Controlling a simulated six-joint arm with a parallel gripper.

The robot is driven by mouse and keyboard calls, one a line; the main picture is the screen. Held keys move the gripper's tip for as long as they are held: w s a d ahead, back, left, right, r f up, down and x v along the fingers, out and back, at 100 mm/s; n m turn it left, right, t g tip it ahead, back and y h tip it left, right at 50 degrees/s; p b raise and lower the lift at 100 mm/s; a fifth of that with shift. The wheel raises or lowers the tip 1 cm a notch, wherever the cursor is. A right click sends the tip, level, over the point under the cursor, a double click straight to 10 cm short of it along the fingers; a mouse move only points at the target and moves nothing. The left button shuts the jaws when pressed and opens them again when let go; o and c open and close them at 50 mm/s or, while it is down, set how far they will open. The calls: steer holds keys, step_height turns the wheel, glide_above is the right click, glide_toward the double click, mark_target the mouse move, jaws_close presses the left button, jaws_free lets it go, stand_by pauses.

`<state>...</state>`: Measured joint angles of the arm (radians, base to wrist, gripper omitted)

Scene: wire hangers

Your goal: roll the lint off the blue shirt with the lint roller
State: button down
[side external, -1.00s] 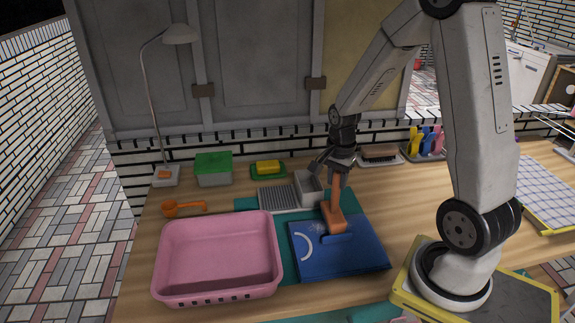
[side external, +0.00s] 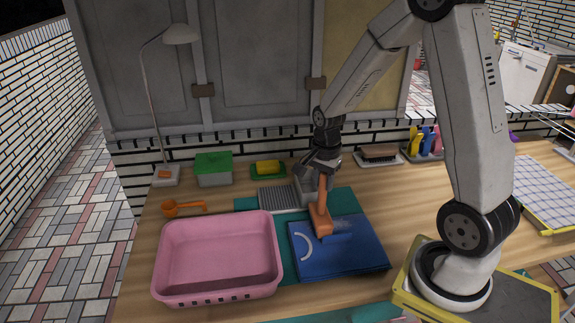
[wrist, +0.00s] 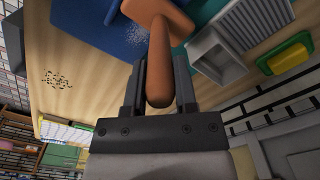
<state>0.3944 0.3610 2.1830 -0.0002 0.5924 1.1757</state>
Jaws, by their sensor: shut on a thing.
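The blue shirt (side external: 352,258) lies folded flat on the teal mat (side external: 345,199), with a pale curved mark on its left part. The orange lint roller (side external: 320,220) stands nearly upright, its head down at the shirt's far left part. I cannot tell if it presses on the cloth. My gripper (side external: 322,172) is shut on its handle, which shows between the fingers (wrist: 158,82) in the wrist view. A patch of pale lint (side external: 347,227) is on the shirt just right of the roller head; it also shows in the wrist view (wrist: 138,35).
An empty pink basket (side external: 218,255) stands left of the shirt. A grey ribbed tray (side external: 278,196) with a box part is behind it. A green-lidded box (side external: 213,168), a yellow sponge (side external: 267,167) and an orange scoop (side external: 183,208) are farther left. Dark specks (wrist: 57,80) lie on the wood.

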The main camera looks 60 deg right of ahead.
steer(key=shift+w+a+f, duration=0.1)
steer(key=shift+w+a, duration=0.25)
steer(key=shift+a, duration=0.2)
steer(key=shift+w, duration=0.1)
steer(key=shift+w+a+r, duration=0.25)
steer(key=shift+w+a, duration=0.8)
steer(key=shift+w, duration=0.1)
steer(key=shift+s, duration=0.1)
steer(key=shift+s+d+f, duration=0.1)
steer(key=shift+s+d, duration=0.9)
steer(key=shift+d, duration=0.1)
